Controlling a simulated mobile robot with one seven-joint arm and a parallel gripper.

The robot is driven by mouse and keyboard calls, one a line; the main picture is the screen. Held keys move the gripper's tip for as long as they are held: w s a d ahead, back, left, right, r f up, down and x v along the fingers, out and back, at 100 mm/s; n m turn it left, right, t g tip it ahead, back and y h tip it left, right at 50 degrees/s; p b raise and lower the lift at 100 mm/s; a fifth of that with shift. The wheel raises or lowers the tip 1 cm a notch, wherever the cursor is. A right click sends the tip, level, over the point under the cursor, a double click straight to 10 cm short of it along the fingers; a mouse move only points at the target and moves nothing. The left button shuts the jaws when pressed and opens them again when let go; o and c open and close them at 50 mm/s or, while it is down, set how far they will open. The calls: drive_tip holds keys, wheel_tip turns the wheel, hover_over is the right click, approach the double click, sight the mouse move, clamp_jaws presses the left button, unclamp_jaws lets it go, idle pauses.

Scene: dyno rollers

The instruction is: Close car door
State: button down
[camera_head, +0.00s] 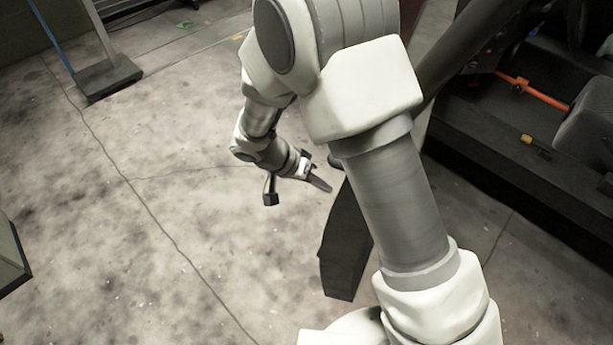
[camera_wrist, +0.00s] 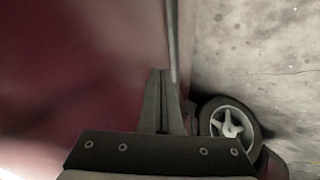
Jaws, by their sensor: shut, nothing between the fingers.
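The car (camera_head: 520,150) is at the right of the head view, its side open and the dark interior showing. A dark upright panel (camera_head: 345,250), which looks like the open car door seen near its edge, stands out from it. My arm hides much of this panel. My gripper (camera_head: 325,186) is shut and empty, low beside the panel's left side. In the wrist view my gripper (camera_wrist: 165,90) lies along a blurred dark red surface (camera_wrist: 80,70), likely the door's outer skin. I cannot tell whether they touch.
A wheel (camera_wrist: 228,125) stands on the floor in the wrist view. A seat (camera_head: 588,125) and an orange bar (camera_head: 535,92) show inside the car. A blue post with a grey base (camera_head: 108,75) stands at the upper left.

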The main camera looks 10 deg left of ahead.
drive_tip(key=shift+s+d+r, duration=0.15)
drive_tip(key=shift+s+d, duration=0.1)
drive_tip(key=shift+d, duration=0.45)
drive_tip(key=shift+s+d+r, duration=0.1)
drive_tip(key=shift+s+d, duration=0.15)
drive_tip(key=shift+d, duration=0.4)
drive_tip(key=shift+d, duration=0.1)
